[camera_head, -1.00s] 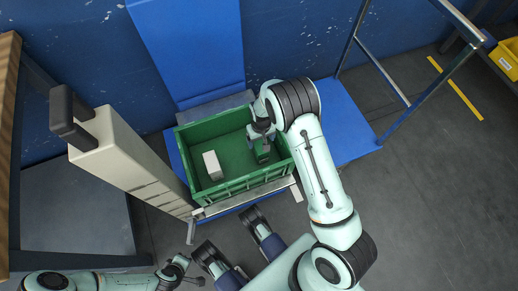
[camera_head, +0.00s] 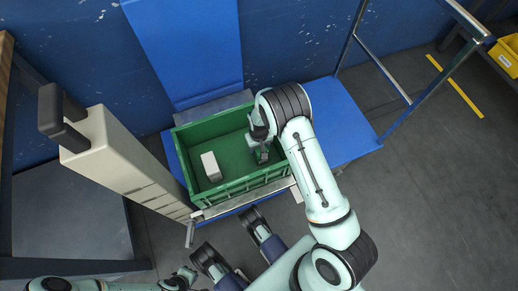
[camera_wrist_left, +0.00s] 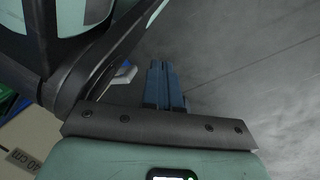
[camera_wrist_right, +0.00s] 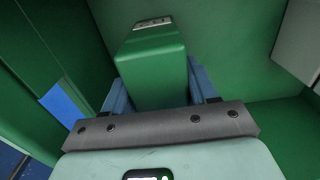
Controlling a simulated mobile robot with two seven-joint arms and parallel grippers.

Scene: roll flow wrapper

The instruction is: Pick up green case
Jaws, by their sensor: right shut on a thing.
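The green case (camera_wrist_right: 158,68) stands between the blue fingers of my right gripper (camera_wrist_right: 160,90) in the right wrist view. The fingers touch its two sides, and its grey end points away from my wrist. In the head view my right gripper (camera_head: 262,152) reaches down into the green crate (camera_head: 233,188), in its right half; the arm mostly hides the case there. I cannot tell whether the case is clear of the crate floor. My left gripper (camera_head: 187,275) is low in the head view, outside the crate. Its fingers (camera_wrist_left: 165,85) are together and empty.
A white box (camera_head: 211,166) lies in the left half of the crate. A tall beige machine part with a dark handle (camera_head: 62,118) stands left of the crate. A metal rail frame (camera_head: 390,80) stands on the right.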

